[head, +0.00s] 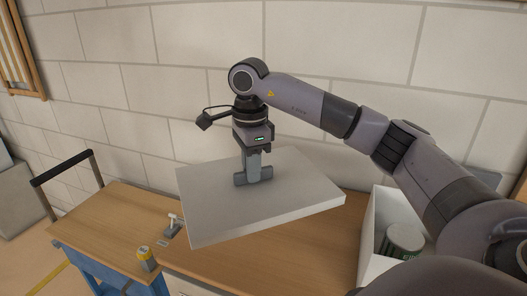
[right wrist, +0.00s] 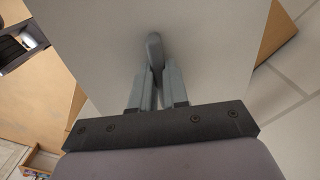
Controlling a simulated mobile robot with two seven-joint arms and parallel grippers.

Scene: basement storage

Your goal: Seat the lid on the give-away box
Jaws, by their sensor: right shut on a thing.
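The lid (head: 300,195) is a flat, pale grey-white slab with a small grey handle (head: 240,180) on its top. My right gripper (head: 254,178) is shut on this handle from above, and the lid appears held above the wooden surface, away from the box. In the right wrist view, the two fingers meet on the handle (right wrist: 154,48) and the lid (right wrist: 205,50) fills much of the picture. The give-away box (head: 375,235) is an open white box at the right, with a green-and-white can inside; my right arm hides part of it. My left gripper is not in view.
The wooden worktop (head: 300,250) runs under the lid and left of the box. A block wall (head: 330,60) stands behind.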

